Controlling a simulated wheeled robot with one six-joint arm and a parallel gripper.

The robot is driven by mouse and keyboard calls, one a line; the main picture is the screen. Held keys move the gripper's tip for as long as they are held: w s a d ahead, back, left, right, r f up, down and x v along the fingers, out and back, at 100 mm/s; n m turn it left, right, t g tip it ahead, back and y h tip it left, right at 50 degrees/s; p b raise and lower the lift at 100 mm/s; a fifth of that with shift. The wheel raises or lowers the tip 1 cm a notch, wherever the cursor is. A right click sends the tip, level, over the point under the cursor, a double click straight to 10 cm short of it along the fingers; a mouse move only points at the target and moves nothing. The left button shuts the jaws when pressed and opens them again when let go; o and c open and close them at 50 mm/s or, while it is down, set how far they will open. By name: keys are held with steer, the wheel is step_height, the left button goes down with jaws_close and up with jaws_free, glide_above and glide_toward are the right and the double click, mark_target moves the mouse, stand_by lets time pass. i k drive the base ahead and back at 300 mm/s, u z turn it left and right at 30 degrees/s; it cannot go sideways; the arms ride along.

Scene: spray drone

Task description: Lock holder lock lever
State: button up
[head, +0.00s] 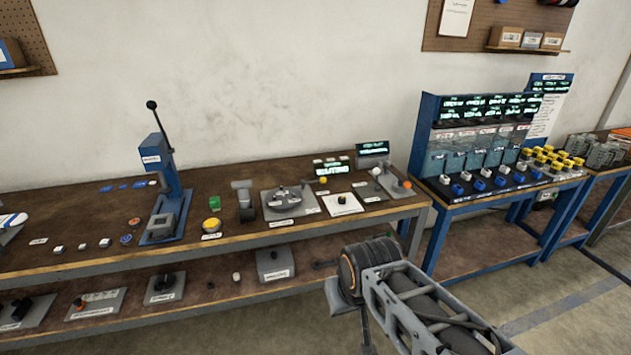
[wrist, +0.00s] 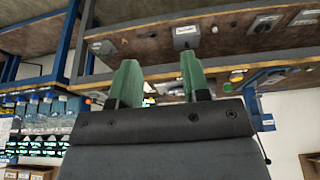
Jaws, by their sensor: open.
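My gripper (wrist: 159,78) is open and empty in the wrist view, its two green fingers spread apart. That view appears upside down. I cannot tell for sure which part is the holder lock lever, as labels are too small to read. A blue press (head: 165,190) with a long black-knobbed lever (head: 157,118) stands further left. My gripper touches none of these.
The long wooden bench (head: 110,255) has a lower shelf holding several labelled fixtures, including a grey box (head: 275,263). A blue rack table (head: 480,205) with several bins stands to the right. Open floor (head: 570,310) lies in front of it.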

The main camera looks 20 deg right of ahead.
mark_target(322, 179)
steer(key=z, duration=0.2)
steer(key=i, duration=1.3)
steer(key=u, duration=0.95)
steer(key=i, duration=0.55)
steer(key=u, duration=0.45)
